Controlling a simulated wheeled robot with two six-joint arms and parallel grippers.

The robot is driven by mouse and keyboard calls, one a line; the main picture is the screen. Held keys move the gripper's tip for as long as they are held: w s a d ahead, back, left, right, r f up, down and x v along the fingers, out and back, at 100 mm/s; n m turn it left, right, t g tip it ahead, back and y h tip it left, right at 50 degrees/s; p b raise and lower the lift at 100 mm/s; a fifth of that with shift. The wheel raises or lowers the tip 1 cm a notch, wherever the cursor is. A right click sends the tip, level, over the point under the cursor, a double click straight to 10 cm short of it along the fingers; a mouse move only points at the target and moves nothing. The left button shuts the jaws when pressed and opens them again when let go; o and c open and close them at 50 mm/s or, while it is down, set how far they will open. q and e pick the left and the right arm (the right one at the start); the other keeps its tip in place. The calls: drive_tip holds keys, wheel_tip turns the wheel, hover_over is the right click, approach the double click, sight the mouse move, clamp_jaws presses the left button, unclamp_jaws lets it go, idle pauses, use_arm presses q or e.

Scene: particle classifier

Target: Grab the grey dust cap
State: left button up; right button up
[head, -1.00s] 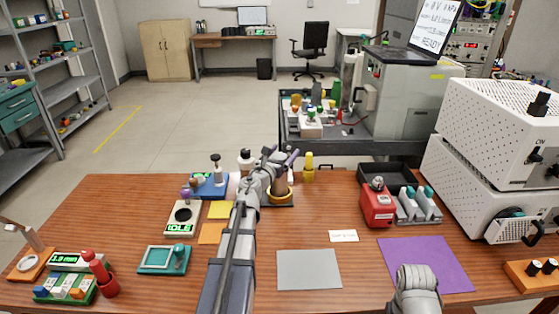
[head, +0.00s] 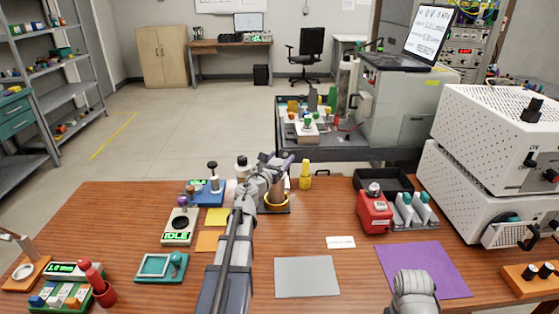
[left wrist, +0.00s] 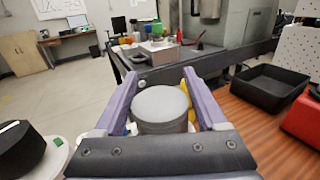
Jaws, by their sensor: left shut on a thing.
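The grey dust cap (left wrist: 160,105) is a short round cylinder with a flat, light grey top. In the left wrist view it sits between the two purple fingers of my left gripper (left wrist: 160,100), which is shut on it. In the head view my left gripper (head: 275,160) is at the back of the wooden table, above a round holder with a yellow rim (head: 277,207). The cap is mostly hidden there by the gripper and arm. I cannot tell whether it still touches anything below. My right gripper is out of view; only part of that arm shows.
A yellow bottle (head: 305,176) stands just right of my left gripper, and a dark-topped bottle (head: 242,167) just left. A black tray (head: 372,181) and red device (head: 374,213) are farther right.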

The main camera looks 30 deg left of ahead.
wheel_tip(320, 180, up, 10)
drive_tip(key=p, duration=0.9)
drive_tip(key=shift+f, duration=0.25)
